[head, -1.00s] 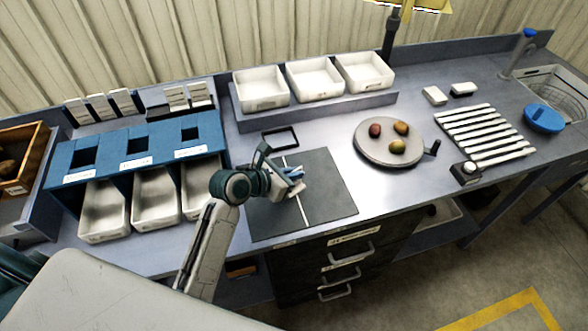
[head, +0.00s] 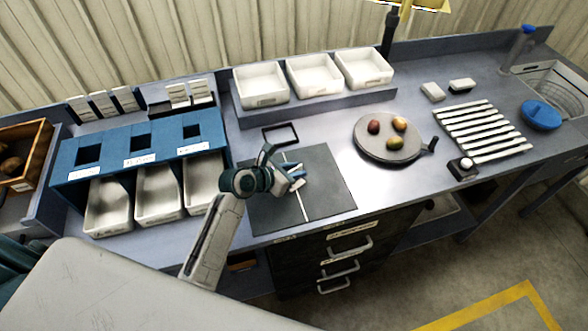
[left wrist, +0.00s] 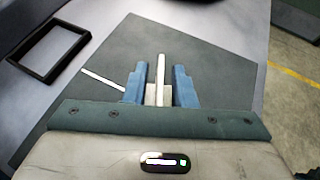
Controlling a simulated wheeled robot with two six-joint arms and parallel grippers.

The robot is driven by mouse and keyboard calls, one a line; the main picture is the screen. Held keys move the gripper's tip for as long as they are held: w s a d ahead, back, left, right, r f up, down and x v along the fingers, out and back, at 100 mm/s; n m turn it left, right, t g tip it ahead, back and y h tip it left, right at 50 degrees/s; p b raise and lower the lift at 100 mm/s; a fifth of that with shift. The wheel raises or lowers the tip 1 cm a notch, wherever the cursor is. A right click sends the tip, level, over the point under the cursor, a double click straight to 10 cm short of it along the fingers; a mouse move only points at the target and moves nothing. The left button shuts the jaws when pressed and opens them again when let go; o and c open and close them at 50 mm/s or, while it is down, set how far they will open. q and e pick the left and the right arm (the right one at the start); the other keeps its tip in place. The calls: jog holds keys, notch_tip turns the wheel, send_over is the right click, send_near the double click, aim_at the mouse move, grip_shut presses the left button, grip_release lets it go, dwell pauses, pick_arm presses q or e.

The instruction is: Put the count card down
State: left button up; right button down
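My left gripper (head: 296,181) is over the dark mat (head: 328,187). In the left wrist view its two blue fingers (left wrist: 160,82) are closed about a thin pale card (left wrist: 160,66), seen edge-on between them. I take this to be the count card; its face and any print are hidden. The frames do not show clearly whether its lower edge touches the mat. An empty black frame (head: 281,134) lies on the bench just behind the mat; it also shows in the left wrist view (left wrist: 48,52). My right gripper is out of view.
A blue divider (head: 141,162) with white trays (head: 159,218) stands left of the mat. White card stands (head: 190,104) are behind it. Three white bins (head: 261,101) sit on the back shelf.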

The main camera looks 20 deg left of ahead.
pick_arm(q)
jog(key=shift+r, duration=0.15)
jog(key=b+v, duration=0.2)
jog(key=v, duration=1)
